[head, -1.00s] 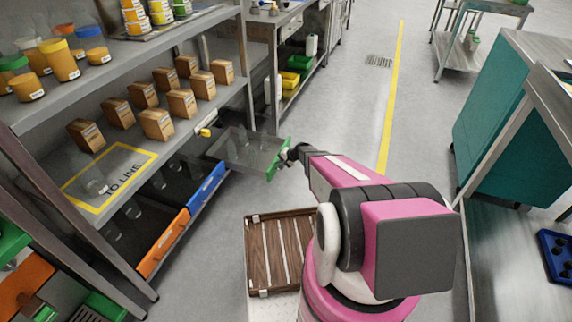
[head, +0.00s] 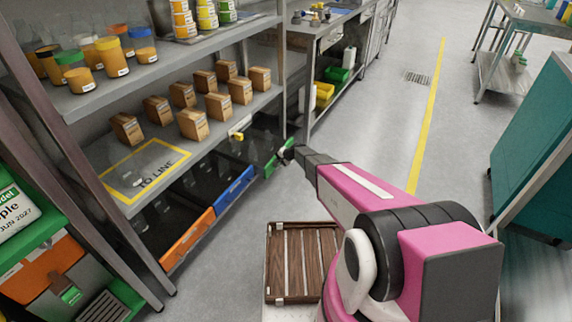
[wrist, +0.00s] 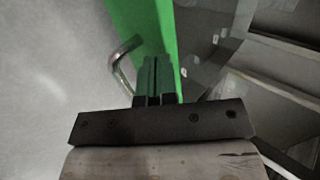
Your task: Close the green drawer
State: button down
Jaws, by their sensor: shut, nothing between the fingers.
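The green drawer (head: 282,154) is in the lower part of the shelf rack, at the right end of its row, beside the blue drawer. It stands out only slightly past the blue front, with clear pieces inside. My gripper (head: 288,152) is shut and empty at the green front. In the wrist view the closed fingers (wrist: 156,68) lie against or very near the green front (wrist: 150,25); contact cannot be told for sure. A metal handle (wrist: 122,65) curves out just left of the fingers. The fingers do not hold it.
The blue drawer (head: 234,189) and orange drawer (head: 187,238) sit left in the same row. Boxes (head: 193,124) stand on the shelf above. A wooden slatted crate (head: 300,262) is below my arm. Open floor (head: 385,125) lies to the right.

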jog(key=w+a, duration=0.1)
jog(key=a, duration=0.1)
jog(key=w+a, duration=0.1)
jog(key=a, duration=0.1)
jog(key=w+a, duration=0.2)
jog(key=a, duration=0.1)
jog(key=shift+w, duration=0.1)
jog(key=shift+a, duration=0.15)
dwell(0.4)
jog(key=s+d, duration=0.2)
jog(key=d, duration=0.1)
jog(key=shift+s+d, duration=0.1)
jog(key=shift+d, duration=0.2)
jog(key=v, duration=1)
jog(key=s+d+r+n+g+h, duration=0.1)
jog(key=s+d+r, duration=0.5)
jog(key=s, duration=0.6)
jog(key=s+d+r+n+g+h, duration=0.2)
jog(key=s+d+r, duration=0.5)
jog(key=s, duration=0.6)
jog(key=s+d+r+n+g+h, duration=0.1)
jog(key=s+d+r+n+h, duration=0.2)
jog(key=s, duration=1)
jog(key=d+r+h, duration=0.2)
jog(key=d+r, duration=0.2)
jog(key=r, duration=0.2)
jog(key=shift+s+r+g, duration=0.2)
jog(key=shift+r+g, duration=0.15)
jog(key=shift+g, duration=0.05)
